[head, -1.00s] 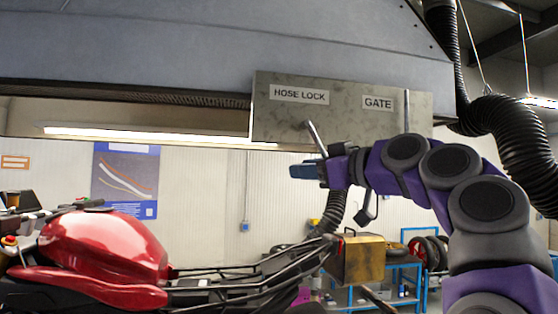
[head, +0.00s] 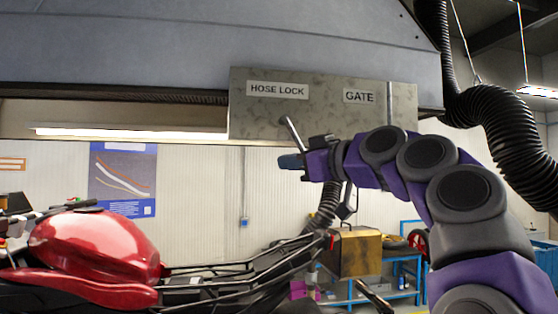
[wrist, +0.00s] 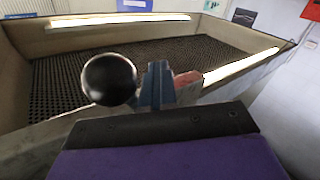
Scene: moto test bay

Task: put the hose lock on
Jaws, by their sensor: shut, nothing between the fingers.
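The HOSE LOCK label (head: 277,90) is on a grey metal panel under the hood. Just below it a pale lever (head: 291,132) slants down to the right, its lower end hidden at my gripper. My gripper (head: 291,161) is below the label, pointing left, its blue fingers closed and empty. In the wrist view the closed fingers (wrist: 157,85) stand just right of a black ball knob (wrist: 110,80). I cannot tell whether they touch, or which lever carries the knob.
The GATE label (head: 359,97) is to the right on the same panel (head: 320,122). A thin dark-ended piece (head: 347,206) hangs below my wrist. A red motorcycle (head: 95,250) stands lower left. A black ribbed hose (head: 500,135) is at the right. The hood's mesh (wrist: 120,65) fills the wrist view's background.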

